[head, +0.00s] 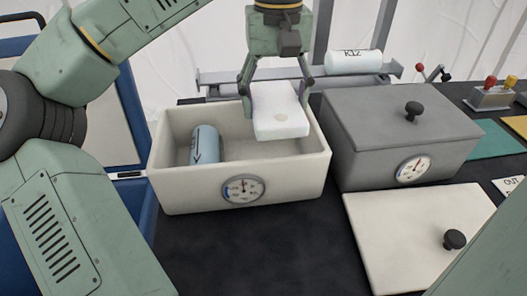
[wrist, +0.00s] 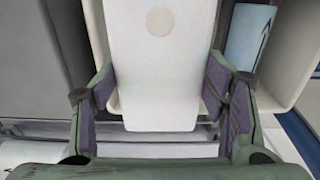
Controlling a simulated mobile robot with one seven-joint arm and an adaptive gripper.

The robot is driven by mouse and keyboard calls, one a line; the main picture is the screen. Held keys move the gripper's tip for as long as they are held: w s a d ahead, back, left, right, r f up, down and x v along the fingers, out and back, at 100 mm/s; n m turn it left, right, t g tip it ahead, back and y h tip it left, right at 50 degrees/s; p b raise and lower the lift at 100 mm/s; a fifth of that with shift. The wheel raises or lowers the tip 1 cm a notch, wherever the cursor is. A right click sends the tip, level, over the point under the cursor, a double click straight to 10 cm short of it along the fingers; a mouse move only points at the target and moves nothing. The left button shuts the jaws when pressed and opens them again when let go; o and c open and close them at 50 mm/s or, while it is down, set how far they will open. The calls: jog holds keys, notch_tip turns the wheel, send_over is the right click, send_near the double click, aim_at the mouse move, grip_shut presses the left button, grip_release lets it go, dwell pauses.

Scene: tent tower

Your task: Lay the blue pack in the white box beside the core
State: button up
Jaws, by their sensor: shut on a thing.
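My gripper (head: 276,100) is shut on a flat, pale pack (head: 279,122) with a round spot on top. The pack looks white, and no clearly blue pack shows in either view. It is held over the right half of the open white box (head: 195,195), at about rim height. In the wrist view, the purple finger pads (wrist: 160,98) flank the pack (wrist: 160,70). A light-blue cylinder with a dark arrow, apparently the core (head: 205,146), lies in the box's left part, apart from the pack. It also shows in the wrist view (wrist: 250,38).
A grey lidded box (head: 360,140) with a black knob and gauge stands close on the right. A white lid (head: 400,240) lies in front of it. A white cylinder (head: 354,61) rests on a rack behind. The dark table is clear before the white box.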

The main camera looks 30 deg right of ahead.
notch_tip(320, 180, down, 12)
jog(key=shift+f+p, duration=0.2)
jog(key=shift+p, duration=0.45)
jog(key=o, duration=0.9)
jog(key=shift+f, duration=0.15)
jog(key=shift+o, duration=1)
jog(key=shift+r, duration=0.4)
notch_tip(320, 180, up, 12)
jog(key=shift+f+b, duration=0.1)
jog(key=shift+b, duration=0.7)
